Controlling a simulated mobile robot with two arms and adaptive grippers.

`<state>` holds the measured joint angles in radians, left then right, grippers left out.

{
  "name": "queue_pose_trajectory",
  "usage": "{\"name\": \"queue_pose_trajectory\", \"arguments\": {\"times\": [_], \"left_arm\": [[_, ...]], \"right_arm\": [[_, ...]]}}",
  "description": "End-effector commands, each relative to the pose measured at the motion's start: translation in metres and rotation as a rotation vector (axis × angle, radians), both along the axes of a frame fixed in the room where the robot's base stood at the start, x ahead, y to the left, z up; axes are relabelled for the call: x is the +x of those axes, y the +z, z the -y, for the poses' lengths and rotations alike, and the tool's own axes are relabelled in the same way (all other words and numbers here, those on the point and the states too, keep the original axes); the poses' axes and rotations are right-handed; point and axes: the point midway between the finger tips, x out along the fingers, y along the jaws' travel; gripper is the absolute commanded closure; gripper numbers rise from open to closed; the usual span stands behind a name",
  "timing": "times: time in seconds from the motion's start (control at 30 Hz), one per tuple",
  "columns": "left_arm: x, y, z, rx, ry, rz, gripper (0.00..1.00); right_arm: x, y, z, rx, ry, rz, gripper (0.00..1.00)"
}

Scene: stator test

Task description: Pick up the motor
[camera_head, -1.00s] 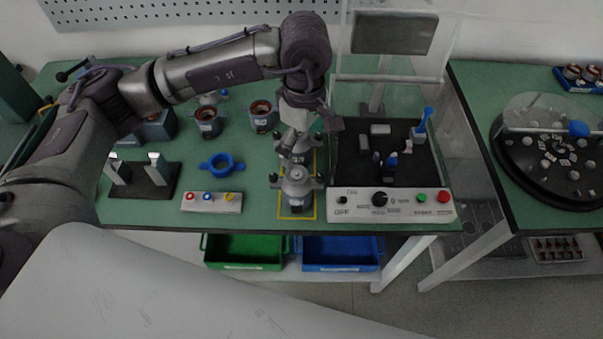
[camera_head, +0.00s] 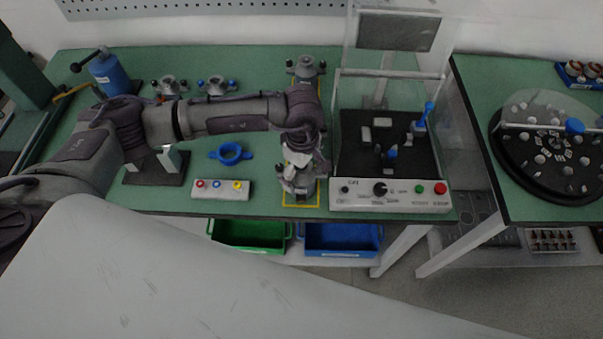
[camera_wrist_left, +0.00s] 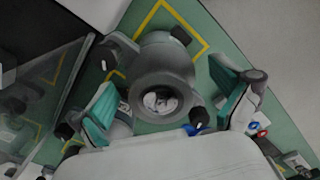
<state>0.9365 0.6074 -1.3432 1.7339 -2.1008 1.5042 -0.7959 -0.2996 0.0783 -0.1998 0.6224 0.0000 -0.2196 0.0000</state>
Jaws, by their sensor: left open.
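A grey motor (camera_head: 293,186) stands at the front of the yellow-outlined strip on the green table, partly hidden by my left gripper (camera_head: 299,172). In the left wrist view the motor (camera_wrist_left: 163,75) stands between the two teal-padded fingers of my open left gripper (camera_wrist_left: 170,102). A gap shows between the pads and the motor body. Another grey motor (camera_head: 305,68) stands at the far end of the strip. My right gripper is not in view.
A test box (camera_head: 388,197) with a clear cover stands right of the strip. A button box (camera_head: 221,189) and blue ring (camera_head: 230,153) lie to the left. Two grey parts (camera_head: 168,86) (camera_head: 216,85) stand behind my arm. Green (camera_head: 250,247) and blue (camera_head: 341,252) bins sit below.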

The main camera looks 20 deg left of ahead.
Motion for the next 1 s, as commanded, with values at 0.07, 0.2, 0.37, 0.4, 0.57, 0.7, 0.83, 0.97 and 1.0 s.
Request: {"name": "queue_pose_trajectory", "arguments": {"times": [0.07,0.2,0.37,0.4,0.57,0.7,0.83,0.97,1.0], "left_arm": [[0.0000,-0.0004,0.0002,0.000,-0.001,0.000,0.00],[0.0000,-0.0002,0.0003,0.000,0.000,0.000,0.08],[0.0001,0.0001,0.0004,-0.001,0.000,0.000,0.35],[0.0001,0.0002,0.0004,-0.001,0.000,0.000,0.42],[0.0002,0.0003,0.0005,-0.001,0.000,0.000,0.68],[0.0002,0.0004,0.0005,-0.001,0.000,0.000,0.92],[0.0011,0.0020,0.0010,-0.002,0.000,0.004,0.97],[0.0012,0.0022,0.0010,-0.002,0.000,0.004,0.97],[0.0012,0.0026,0.0009,-0.002,0.000,0.004,0.97]], "right_arm": [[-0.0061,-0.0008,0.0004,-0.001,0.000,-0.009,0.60],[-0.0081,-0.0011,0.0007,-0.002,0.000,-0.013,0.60],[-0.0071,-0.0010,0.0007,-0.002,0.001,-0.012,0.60],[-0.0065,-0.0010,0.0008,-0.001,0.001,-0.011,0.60],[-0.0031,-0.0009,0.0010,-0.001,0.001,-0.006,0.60],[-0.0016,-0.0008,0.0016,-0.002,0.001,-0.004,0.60],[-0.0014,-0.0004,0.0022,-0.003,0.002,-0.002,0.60],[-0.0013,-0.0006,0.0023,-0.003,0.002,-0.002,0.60],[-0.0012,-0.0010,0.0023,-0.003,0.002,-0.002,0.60]]}}
